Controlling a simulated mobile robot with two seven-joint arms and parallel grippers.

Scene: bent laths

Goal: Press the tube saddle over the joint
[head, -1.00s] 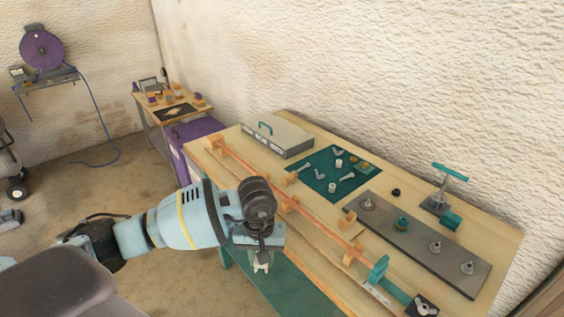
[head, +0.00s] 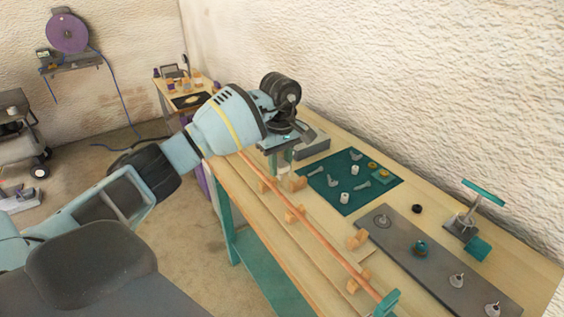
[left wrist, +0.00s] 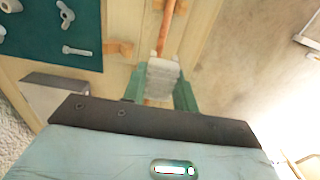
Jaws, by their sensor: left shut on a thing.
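My left gripper (head: 279,163) points down over the far end of the copper-coloured tube (head: 318,234). In the left wrist view its green fingers (left wrist: 161,88) are shut on a pale grey, ridged block (left wrist: 163,73), which looks like the tube saddle. The block lies across the line of the tube (left wrist: 166,32), which shows on both sides of it. The joint is hidden, and I cannot tell whether the block touches the tube. My right gripper is not in view.
Wooden blocks (head: 295,214) stand along the tube. A teal mat (head: 350,199) carries several small fittings. A grey plate (head: 441,268) with several posts lies at the right, near a teal-handled tool (head: 483,193). A grey box (head: 313,143) stands just behind my gripper.

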